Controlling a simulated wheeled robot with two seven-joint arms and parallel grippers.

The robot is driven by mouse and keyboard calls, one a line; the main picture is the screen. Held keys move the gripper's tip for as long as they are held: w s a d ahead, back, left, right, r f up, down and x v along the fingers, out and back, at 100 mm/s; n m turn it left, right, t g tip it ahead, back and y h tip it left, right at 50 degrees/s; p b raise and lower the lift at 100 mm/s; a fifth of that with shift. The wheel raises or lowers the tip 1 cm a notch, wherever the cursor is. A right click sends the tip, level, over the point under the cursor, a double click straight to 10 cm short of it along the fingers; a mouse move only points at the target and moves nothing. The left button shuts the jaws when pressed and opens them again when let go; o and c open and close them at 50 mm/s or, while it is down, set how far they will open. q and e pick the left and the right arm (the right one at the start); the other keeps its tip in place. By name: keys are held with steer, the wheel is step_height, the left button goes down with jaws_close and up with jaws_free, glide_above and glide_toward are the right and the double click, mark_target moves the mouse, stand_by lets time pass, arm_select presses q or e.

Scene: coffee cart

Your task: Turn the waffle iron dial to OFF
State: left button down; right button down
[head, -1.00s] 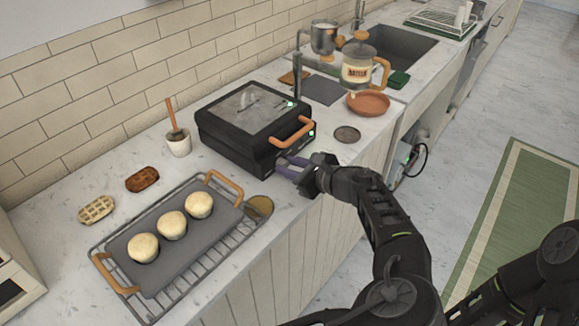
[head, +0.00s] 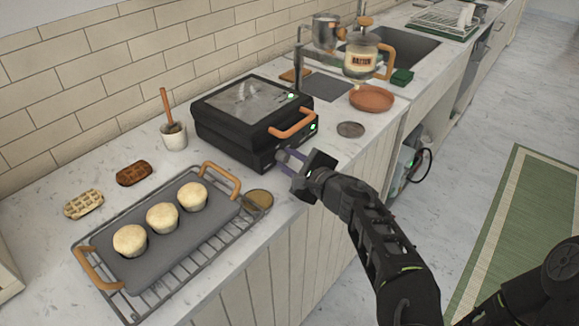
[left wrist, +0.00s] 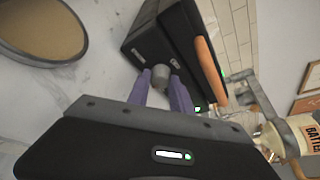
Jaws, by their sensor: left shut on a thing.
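The black waffle iron (head: 225,141) stands shut on the counter, with an orange-brown lid handle (head: 293,125) and small green lights. Its grey dial (left wrist: 160,73) sticks out from the front and shows in the left wrist view. My left gripper (head: 284,159) is at the iron's front, its purple fingers on both sides of the dial and shut on it. The same gripper shows from behind in the left wrist view (left wrist: 159,84). The dial's pointer and markings cannot be read. My right gripper is out of the picture.
A rack and grey tray (head: 205,222) with several pale round buns sit left of my gripper. A round disc (head: 260,199) lies near the edge. A coaster (head: 351,129), terracotta dish (head: 371,98) and batter jug (head: 360,62) stand to the right.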

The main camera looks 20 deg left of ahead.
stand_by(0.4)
arm_select(q)
steer(key=c, duration=1.1)
jaws_free()
steer(key=shift+c, duration=0.2)
steer(key=shift+b+v, duration=0.3)
steer(key=shift+v, duration=3.6)
steer(key=shift+f, duration=0.1)
